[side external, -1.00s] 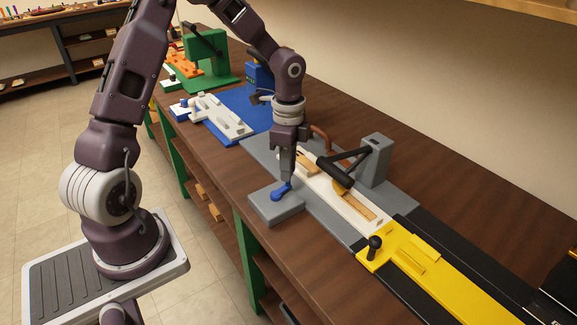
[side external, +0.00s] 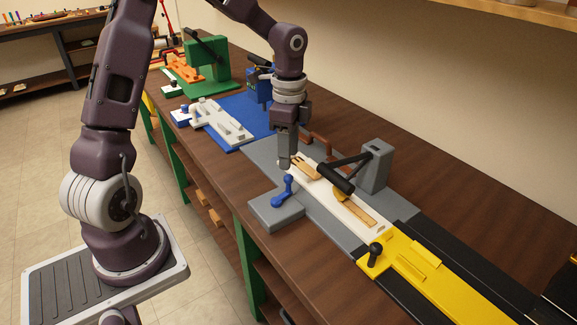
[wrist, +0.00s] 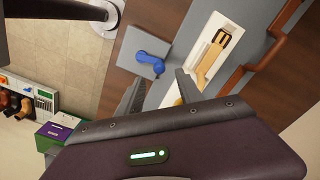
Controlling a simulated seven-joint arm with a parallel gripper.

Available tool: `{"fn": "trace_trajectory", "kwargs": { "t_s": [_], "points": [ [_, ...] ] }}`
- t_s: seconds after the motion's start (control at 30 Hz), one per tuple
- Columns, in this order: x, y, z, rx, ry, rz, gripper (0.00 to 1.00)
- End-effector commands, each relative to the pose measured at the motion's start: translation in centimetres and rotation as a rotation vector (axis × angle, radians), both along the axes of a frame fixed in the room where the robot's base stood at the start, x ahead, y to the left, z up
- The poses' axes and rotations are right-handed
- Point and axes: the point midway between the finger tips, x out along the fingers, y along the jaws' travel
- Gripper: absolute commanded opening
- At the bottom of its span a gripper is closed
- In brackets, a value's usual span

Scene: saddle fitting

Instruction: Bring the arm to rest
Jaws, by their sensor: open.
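My gripper (side external: 284,163) hangs above the grey base plate (side external: 259,153), behind the blue lever in the side view. It is open and holds nothing; its two fingers (wrist: 163,93) stand apart in the wrist view. The blue lever (side external: 284,192) sits on a grey block (side external: 262,212) at the bench's front edge, and it also shows in the wrist view (wrist: 151,64). My gripper is apart from the lever.
A white fixture (side external: 352,216) with a tan wooden part (side external: 306,170) lies beside my gripper. A grey post clamp (side external: 375,165) with a black handle stands to the right. A yellow plate (side external: 430,275) is at front right. Blue and green stations stand behind.

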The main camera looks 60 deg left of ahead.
Motion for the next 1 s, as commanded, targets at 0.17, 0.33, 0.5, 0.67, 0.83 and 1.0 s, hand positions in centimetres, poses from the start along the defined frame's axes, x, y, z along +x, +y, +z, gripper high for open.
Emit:
{"fn": "trace_trajectory", "kwargs": {
  "t_s": [0.17, 0.33, 0.5, 0.67, 0.83, 1.0],
  "points": [
    [0.0, 0.0, 1.1, 0.0, 0.001, -0.002, 0.43],
    [0.0, 0.0, 1.1, -0.001, 0.001, -0.002, 0.43],
    [-1.9, -1.4, 4.0, 0.066, -0.037, 0.076, 0.43],
    [-8.8, -5.0, 10.4, 0.138, -0.207, 0.364, 0.43],
    [-16.7, -7.9, 13.4, -0.003, -0.395, 0.686, 0.43],
    [-20.8, -9.3, 13.5, -0.173, -0.457, 0.858, 0.43]
  ]
}}
